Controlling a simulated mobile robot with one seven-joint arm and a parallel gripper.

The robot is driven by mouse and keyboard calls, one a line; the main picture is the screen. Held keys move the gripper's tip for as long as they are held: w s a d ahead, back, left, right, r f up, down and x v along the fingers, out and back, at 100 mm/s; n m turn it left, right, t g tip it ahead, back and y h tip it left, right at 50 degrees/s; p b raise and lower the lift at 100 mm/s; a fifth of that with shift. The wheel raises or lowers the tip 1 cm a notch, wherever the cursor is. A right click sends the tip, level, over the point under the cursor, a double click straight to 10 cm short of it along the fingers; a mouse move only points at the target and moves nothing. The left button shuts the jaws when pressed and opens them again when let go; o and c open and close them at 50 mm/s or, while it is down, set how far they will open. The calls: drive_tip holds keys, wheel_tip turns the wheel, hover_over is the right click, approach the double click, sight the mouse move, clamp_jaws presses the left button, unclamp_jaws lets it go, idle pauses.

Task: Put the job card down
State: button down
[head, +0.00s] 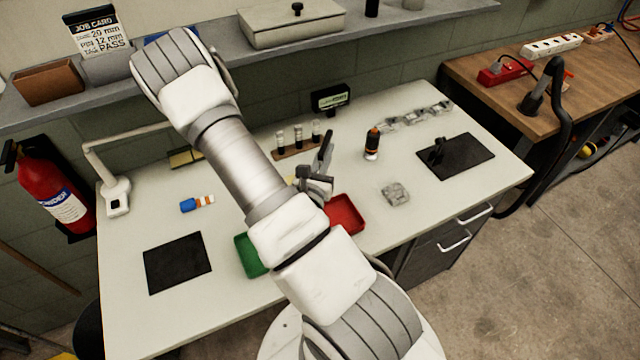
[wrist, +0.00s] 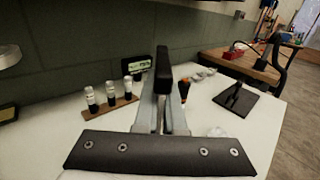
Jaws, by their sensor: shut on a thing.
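A card printed "JOB CARD" (head: 98,36), white with a black top, stands upright at the back left above the wall shelf, well away from my gripper. My gripper (head: 318,176) is over the middle of the bench, partly behind my own arm in the head view. In the wrist view my gripper (wrist: 163,98) points towards the wall. Its fingers are closed on a narrow dark thing (wrist: 163,68), seen edge-on, which rises above the fingertips. I cannot tell what this thing is.
A vial rack (head: 297,142) and a small display (head: 330,97) stand behind my gripper. An orange-black bottle (head: 372,143) is to the right. A red tray (head: 346,214) and green tray (head: 248,255) are near my arm. The dark mat (head: 177,262) at front left is bare.

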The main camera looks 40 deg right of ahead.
drive_tip(key=w+d+f+g+b, duration=0.1)
drive_tip(key=w+d+f+b, duration=0.1)
drive_tip(key=w+f+b, duration=0.7)
drive_tip(key=shift+d+f+m+h+b, duration=0.35)
drive_tip(key=shift+f+b, duration=0.95)
drive_tip(key=shift+b, duration=0.9)
drive_tip(key=shift+w+a, duration=0.1)
drive_tip(key=shift+f, duration=0.2)
drive_tip(key=c, duration=1)
unclamp_jaws()
